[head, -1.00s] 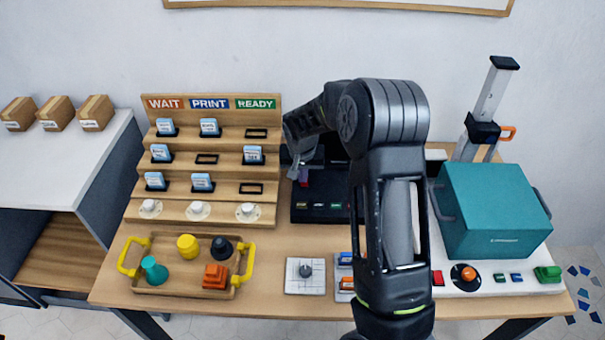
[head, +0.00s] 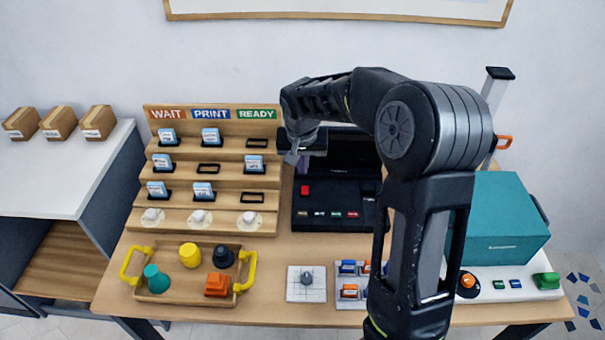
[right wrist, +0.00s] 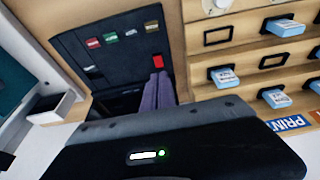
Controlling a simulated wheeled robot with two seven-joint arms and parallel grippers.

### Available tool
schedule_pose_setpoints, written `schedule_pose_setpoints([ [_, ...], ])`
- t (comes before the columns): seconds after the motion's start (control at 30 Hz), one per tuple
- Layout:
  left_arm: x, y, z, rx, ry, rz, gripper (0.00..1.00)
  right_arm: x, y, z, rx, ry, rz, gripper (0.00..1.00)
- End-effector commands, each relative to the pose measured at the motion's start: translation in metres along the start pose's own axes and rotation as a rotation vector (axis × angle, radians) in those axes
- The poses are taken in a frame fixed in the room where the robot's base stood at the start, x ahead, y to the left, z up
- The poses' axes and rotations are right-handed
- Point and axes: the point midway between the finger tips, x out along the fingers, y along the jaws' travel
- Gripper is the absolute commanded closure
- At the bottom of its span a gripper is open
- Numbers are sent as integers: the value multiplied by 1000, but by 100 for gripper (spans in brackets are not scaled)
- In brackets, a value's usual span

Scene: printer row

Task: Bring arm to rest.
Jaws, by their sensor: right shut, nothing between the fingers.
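My right arm reaches up from the lower right in the head view, its elbow bent high over the right half of the table. My right gripper (head: 303,163) hangs beside the stepped rack, in front of the black device, partly hidden by the wrist. In the right wrist view its two purple fingers (right wrist: 158,92) are together, with nothing between them. They appear above the black device (right wrist: 118,45), whose red button (head: 305,190) and row of small coloured labels show. My left gripper is not in view.
The wooden rack (head: 140,222) holds several blue-white cards under WAIT, PRINT and READY signs. A yellow-handled tray (head: 190,297) holds coloured pieces. A teal box machine (head: 500,235) stands right, partly behind my arm. A white pad with a grey knob (head: 307,278) lies at the front.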

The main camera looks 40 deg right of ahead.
Motion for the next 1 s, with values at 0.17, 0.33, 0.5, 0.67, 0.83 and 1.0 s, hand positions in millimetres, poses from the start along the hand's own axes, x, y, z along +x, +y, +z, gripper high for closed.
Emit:
schedule_pose_setpoints([
  [0.17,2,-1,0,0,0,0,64,-14,0,3,1,0,-1,100],
  [0.33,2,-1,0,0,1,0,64,-15,0,3,0,-1,0,100],
  [0.5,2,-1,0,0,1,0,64,-15,0,3,0,-1,0,100],
  [0.67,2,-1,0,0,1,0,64,-15,0,3,0,-1,0,100],
  [0.83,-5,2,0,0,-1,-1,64,-22,0,1,0,0,0,100],
  [1.0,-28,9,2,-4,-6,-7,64,-47,0,-7,1,0,0,100],
])
